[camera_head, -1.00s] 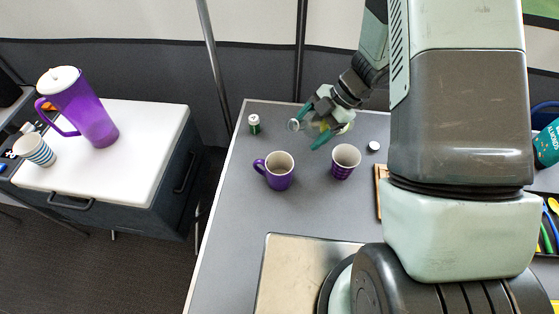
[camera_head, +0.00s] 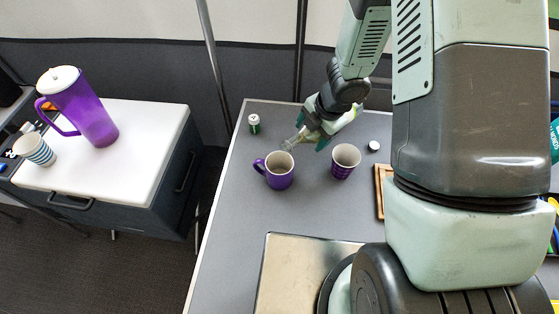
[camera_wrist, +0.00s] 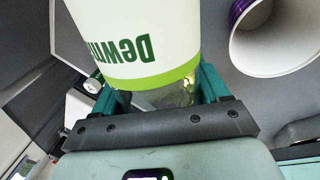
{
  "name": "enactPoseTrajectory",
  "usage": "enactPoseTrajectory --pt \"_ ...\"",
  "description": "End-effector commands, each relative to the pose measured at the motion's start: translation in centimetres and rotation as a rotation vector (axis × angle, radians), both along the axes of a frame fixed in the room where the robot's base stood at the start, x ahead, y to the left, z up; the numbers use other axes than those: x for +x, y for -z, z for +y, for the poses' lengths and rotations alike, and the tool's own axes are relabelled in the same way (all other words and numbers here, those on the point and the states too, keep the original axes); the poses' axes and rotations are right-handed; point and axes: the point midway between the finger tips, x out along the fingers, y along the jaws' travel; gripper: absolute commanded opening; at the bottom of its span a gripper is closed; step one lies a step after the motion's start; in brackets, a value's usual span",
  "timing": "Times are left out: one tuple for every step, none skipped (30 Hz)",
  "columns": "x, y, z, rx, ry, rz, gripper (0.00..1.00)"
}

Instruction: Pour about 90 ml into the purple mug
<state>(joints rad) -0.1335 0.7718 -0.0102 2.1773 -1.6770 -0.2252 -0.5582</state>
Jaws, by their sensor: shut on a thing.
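The purple mug (camera_head: 279,178) with a side handle stands upright on the grey table in the head view, its pale inside facing up. My gripper (camera_head: 316,134) is up and right of it, shut on a clear bottle (camera_head: 297,139). The bottle is tilted, its neck pointing down-left at the mug's far rim. In the wrist view the bottle's white and green label (camera_wrist: 140,45) fills the space between the fingers (camera_wrist: 160,97). I cannot tell whether any liquid runs out, or how much is in the mug.
A purple patterned cup (camera_head: 344,167) stands right of the mug. A small green-and-white container (camera_head: 254,124) and a white cap (camera_head: 374,146) are on the table. A purple pitcher (camera_head: 88,115) and striped cup (camera_head: 36,151) stand on a separate white-topped cabinet (camera_head: 150,125).

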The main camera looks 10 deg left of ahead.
Motion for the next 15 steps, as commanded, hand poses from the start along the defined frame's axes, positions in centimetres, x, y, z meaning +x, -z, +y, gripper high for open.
enactPoseTrajectory --pt "0.0 -0.04 0.0 -0.005 0.001 -0.006 0.16" --pt "0.02 -0.03 -0.04 -0.008 0.003 -0.01 0.16" --pt "0.0 -0.04 -0.05 -0.013 0.003 -0.014 0.16" --pt "-0.01 -0.04 -0.03 -0.017 0.001 -0.016 0.16" --pt "-0.03 -0.04 -0.03 -0.02 0.002 -0.019 0.16" --pt "-0.05 -0.04 -0.06 -0.024 0.0 -0.021 0.16" --pt "-0.06 -0.05 -0.08 -0.027 0.002 -0.023 0.16" --pt "-0.08 -0.04 -0.11 -0.032 0.0 -0.025 0.16" --pt "-0.11 -0.05 -0.12 -0.036 0.002 -0.027 0.16" --pt "-0.13 -0.09 -0.07 -0.038 -0.001 -0.03 0.16" --pt "-0.13 -0.14 0.0 -0.041 -0.002 -0.033 0.16" --pt "-0.13 -0.18 0.0 -0.045 -0.002 -0.037 0.16" --pt "-0.13 -0.21 -0.03 -0.047 -0.001 -0.039 0.16" --pt "-0.13 -0.25 -0.03 -0.05 -0.002 -0.042 0.16" --pt "-0.14 -0.29 0.0 -0.051 -0.003 -0.045 0.16"
